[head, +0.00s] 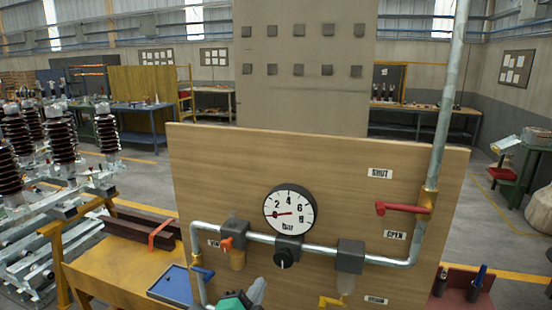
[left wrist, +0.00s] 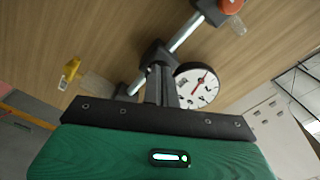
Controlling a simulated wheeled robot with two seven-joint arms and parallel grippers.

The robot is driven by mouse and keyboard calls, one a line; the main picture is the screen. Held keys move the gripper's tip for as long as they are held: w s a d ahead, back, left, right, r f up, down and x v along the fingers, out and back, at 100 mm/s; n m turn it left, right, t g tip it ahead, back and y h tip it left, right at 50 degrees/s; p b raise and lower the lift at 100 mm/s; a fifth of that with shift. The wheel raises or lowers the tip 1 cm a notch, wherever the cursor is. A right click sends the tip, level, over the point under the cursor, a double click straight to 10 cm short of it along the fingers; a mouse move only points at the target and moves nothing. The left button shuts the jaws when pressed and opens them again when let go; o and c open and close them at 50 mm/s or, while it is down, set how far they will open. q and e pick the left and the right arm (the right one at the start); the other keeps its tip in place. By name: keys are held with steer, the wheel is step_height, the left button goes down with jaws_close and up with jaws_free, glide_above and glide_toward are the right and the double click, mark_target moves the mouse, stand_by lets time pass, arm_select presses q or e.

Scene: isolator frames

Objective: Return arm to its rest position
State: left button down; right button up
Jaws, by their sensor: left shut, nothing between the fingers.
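My left gripper (head: 256,290) shows at the bottom edge of the head view, with a green body and grey fingers. It is in front of the lower part of a wooden panel (head: 200,165), below a round gauge (head: 302,222). In the left wrist view its fingers (left wrist: 160,75) are together and empty, pointing toward the panel. The gauge (left wrist: 205,92) shows there just right of the fingers. I cannot tell how far the fingertips are from the pipework. My right gripper is not in view.
A yellow bench (head: 105,268) and ribbed insulators (head: 62,140) stand left.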

arm_select(q)
steer(key=s+a+f+n+g+y, duration=0.45)
steer(key=s+a+f+n, duration=0.4)
steer(key=f, duration=0.55)
steer(key=s+a+f+n+g, duration=0.2)
steer(key=s+a+f+g, duration=0.15)
steer(key=s, duration=0.35)
steer(key=s+a+f+n+g, duration=0.2)
steer(key=s+a+f+g, duration=0.15)
steer(key=s, duration=0.35)
steer(key=s+a+f+n+g, duration=0.1)
steer(key=s+a+f+g, duration=0.2)
steer(key=s, duration=0.5)
step_height(320, 180, down, 30)
steer(key=b, duration=0.2)
steer(key=s+a+f+g, duration=0.1)
steer(key=s+a+f, duration=0.1)
steer(key=s+f, duration=0.7)
steer(key=s+a+f+y+b, duration=0.1)
steer(key=s+f, duration=0.9)
steer(key=f, duration=0.4)
steer(key=shift+a+g, duration=0.35)
steer(key=shift+a, duration=0.05)
